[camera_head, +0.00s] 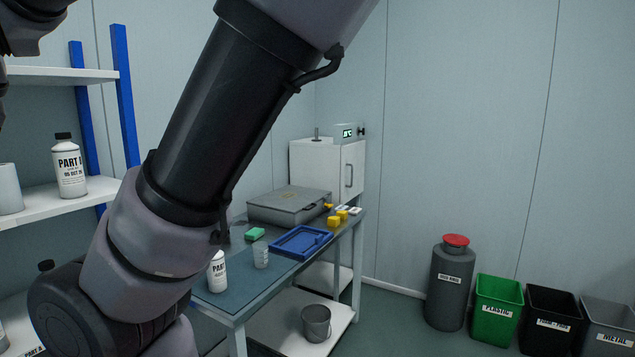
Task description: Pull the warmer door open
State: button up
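The warmer (312,160) is a white cabinet at the back, behind the far end of the workbench. Its door (352,172) faces right and looks shut, with a dark vertical handle (349,175). A small box with a lit green display (347,132) sits on top of it. My arm crosses the left and middle of the view in front of the bench. My gripper's fingers do not show, so I cannot tell where they are relative to the door.
The workbench (215,283) holds a grey case (289,204), a blue tray (301,242), yellow items (337,218) and a white bottle (217,272). Shelves (60,195) stand left. A red-lidded bin (450,285) and open bins, one green (498,308), stand right. Floor between is clear.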

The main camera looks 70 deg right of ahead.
aim_at(352, 172)
jog(key=z, duration=2.8)
jog(key=i+l, duration=0.25)
jog(key=i, duration=0.2)
jog(key=i+l, duration=0.25)
jog(key=i, duration=0.25)
jog(key=i+l, duration=0.25)
jog(key=i, duration=0.2)
jog(key=i+l, duration=0.25)
jog(key=i, duration=0.25)
jog(key=i+l, duration=0.25)
jog(key=i, duration=0.2)
